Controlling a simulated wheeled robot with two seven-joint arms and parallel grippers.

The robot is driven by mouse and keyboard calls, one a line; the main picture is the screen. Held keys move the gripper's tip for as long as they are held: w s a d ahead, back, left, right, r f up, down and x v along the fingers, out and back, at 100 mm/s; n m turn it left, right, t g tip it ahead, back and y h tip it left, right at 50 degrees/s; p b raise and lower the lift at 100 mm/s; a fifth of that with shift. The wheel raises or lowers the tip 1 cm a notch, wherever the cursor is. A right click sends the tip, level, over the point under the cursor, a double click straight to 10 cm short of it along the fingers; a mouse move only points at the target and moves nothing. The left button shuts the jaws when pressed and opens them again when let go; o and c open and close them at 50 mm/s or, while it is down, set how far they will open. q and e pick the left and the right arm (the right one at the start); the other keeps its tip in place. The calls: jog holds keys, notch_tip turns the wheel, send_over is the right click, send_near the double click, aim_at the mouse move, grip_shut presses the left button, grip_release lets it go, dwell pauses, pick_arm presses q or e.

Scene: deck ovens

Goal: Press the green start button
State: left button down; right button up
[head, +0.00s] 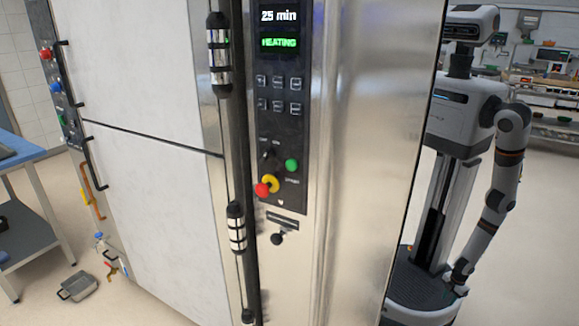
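The green button (291,165) is round and sits on the dark control panel (294,130) of a tall steel oven (375,150). A red knob on a yellow collar (267,186) is just below and to its left. The panel's display (279,17) reads "25 min", and a green "HEATING" sign (279,42) glows under it. Nothing covers the green button. Neither of my grippers shows in the head view.
Another grey robot (463,130) stands at the right past the oven's edge, its arm hanging down. A blue-topped table (20,150) is at far left, and a grey tray (77,287) lies on the floor.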

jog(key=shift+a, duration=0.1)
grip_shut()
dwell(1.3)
